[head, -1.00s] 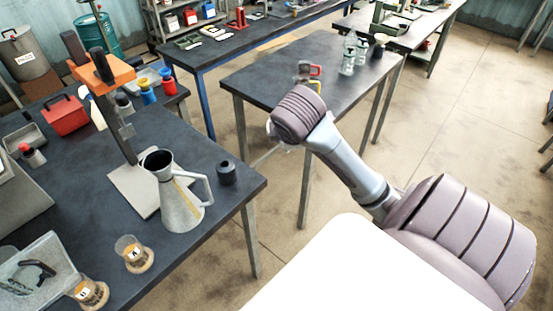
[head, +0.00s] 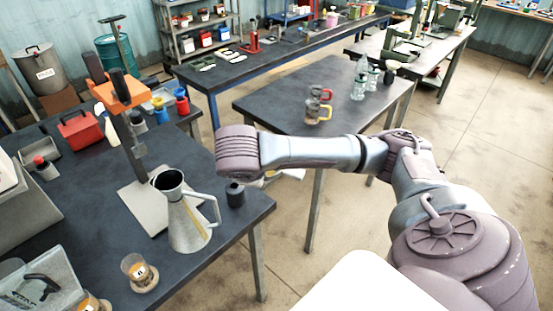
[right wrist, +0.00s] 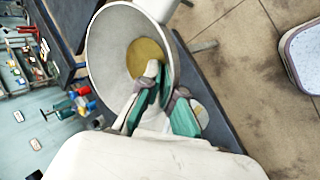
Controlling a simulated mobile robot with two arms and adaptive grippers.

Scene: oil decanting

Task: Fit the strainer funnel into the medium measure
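A grey metal conical measure (head: 188,222) with a side handle stands upright on the dark workbench in the head view, its mouth open and empty-looking. In the right wrist view the strainer funnel (right wrist: 108,60) is a wide pale bowl with a round golden mesh (right wrist: 146,58) in it. My right gripper (right wrist: 158,88) is at the funnel's rim, one finger inside the bowl and one outside, seemingly closed on the wall. In the head view this gripper is hidden behind my wrist, right of and above the measure; only a pale sliver shows under the forearm. My left gripper is out of view.
A dark pot (head: 235,195) stands right of the measure, near the bench edge. An orange-topped stand (head: 122,95) rises behind it. A labelled glass jar (head: 139,273) stands in front. A second table (head: 270,100) holds mugs and bottles.

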